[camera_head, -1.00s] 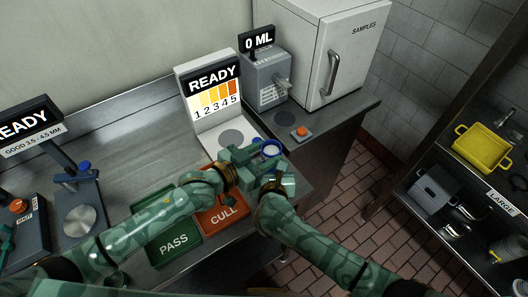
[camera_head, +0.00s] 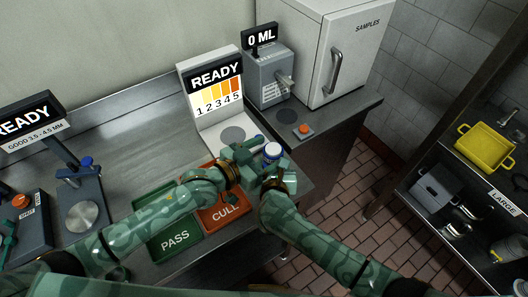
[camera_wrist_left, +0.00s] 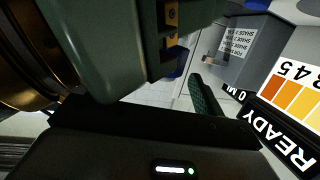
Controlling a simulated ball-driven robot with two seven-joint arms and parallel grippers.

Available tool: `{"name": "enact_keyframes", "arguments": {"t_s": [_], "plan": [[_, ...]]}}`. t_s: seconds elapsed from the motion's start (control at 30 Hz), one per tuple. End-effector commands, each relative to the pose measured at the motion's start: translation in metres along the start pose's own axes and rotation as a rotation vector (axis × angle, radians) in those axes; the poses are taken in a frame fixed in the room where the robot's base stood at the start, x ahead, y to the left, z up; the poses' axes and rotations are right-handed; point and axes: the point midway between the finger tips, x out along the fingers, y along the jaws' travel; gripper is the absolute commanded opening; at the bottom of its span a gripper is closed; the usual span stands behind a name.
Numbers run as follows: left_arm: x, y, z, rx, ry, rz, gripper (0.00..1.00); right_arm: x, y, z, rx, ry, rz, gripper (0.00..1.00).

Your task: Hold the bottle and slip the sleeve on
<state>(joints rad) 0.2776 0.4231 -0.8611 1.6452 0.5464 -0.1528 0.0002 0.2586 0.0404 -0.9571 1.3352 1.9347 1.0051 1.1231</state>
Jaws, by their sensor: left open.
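A small upright blue piece with a pale top (camera_head: 272,151) stands among the jaws of my two grippers, over the front right of the bench. It looks like the bottle's upper end, with blue around it; I cannot tell bottle from sleeve there. My left gripper (camera_head: 254,162) is open, close to the left of it. My right gripper (camera_head: 270,174) is just below it, and its fingers are largely hidden. In the left wrist view one dark green finger (camera_wrist_left: 206,96) shows, with a bit of blue (camera_wrist_left: 181,64) beside the right gripper's bulk.
A READY colour-scale station (camera_head: 216,92) stands behind the grippers. Green PASS (camera_head: 172,238) and red CULL (camera_head: 222,213) trays lie under my left arm. A 0 ML dispenser (camera_head: 268,82) and orange button (camera_head: 304,129) are at the right. The bench's right edge drops to the floor.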

Motion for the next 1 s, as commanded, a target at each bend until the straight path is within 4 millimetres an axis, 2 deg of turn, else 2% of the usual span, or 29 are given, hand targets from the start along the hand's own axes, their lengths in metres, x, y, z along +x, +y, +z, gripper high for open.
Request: {"name": "enact_keyframes", "arguments": {"t_s": [0.17,0.4,0.6,0.77,1.0], "plan": [[-0.017,-0.001,0.001,0.000,-0.002,-0.001,0.70,0.000,0.000,0.000,0.000,0.001,0.000,0.24],[-0.072,0.000,0.002,0.000,-0.004,-0.001,0.70,0.000,0.000,0.000,0.000,0.001,0.000,0.24],[-0.108,0.000,0.002,0.001,-0.003,0.000,0.70,0.000,0.000,0.000,0.000,0.001,0.000,0.24],[-0.119,0.000,0.000,0.000,0.000,0.000,0.70,0.000,0.000,0.000,0.000,0.001,0.000,0.24],[-0.120,0.000,0.000,0.000,0.000,0.000,0.70,0.000,0.000,0.000,0.000,0.000,0.000,0.24]]}}
